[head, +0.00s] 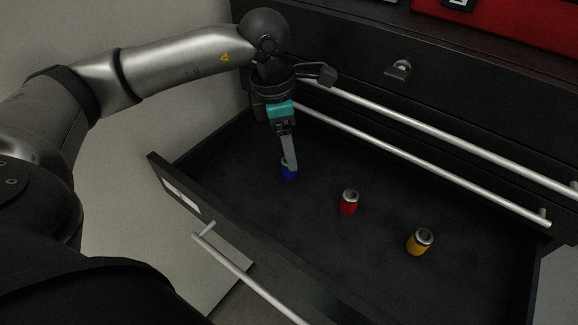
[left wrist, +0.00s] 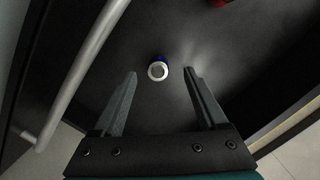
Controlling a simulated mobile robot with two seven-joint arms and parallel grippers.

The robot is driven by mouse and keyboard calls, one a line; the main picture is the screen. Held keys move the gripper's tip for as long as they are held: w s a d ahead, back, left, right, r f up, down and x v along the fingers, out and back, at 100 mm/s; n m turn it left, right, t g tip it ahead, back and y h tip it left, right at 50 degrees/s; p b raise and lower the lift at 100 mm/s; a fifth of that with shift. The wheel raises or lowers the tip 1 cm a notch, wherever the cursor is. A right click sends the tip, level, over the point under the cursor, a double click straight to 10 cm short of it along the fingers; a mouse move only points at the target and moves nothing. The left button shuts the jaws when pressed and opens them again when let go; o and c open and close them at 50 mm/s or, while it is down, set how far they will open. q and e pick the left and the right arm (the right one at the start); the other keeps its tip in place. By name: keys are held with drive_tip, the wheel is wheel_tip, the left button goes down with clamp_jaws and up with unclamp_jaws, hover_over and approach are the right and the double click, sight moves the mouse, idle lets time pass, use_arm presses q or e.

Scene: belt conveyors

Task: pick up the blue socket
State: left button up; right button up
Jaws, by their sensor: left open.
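The blue socket (head: 289,173) stands in the open drawer, toward its left end; its top is partly hidden behind my gripper finger in the head view. My left gripper (head: 288,160) points down at it from above. In the left wrist view the blue socket (left wrist: 158,70) shows its pale ring top, centred between and a little beyond the two fingertips of my left gripper (left wrist: 161,74). The fingers are apart with nothing between them that they touch. My right gripper is not in view.
A red socket (head: 349,202) and a yellow socket (head: 419,241) stand to the right in the drawer (head: 350,277). The drawer front with its handle (head: 250,280) is nearest me. Closed drawers with long bar handles (head: 430,130) rise behind. The drawer floor between sockets is clear.

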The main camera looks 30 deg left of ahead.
sight(288, 176)
use_arm(q)
drive_tip(key=f, duration=0.5)
drive_tip(key=shift+w+f+p, duration=0.15)
drive_tip(key=shift+w+p, duration=0.1)
drive_tip(key=shift+p, duration=0.05)
clamp_jaws()
idle(0.4)
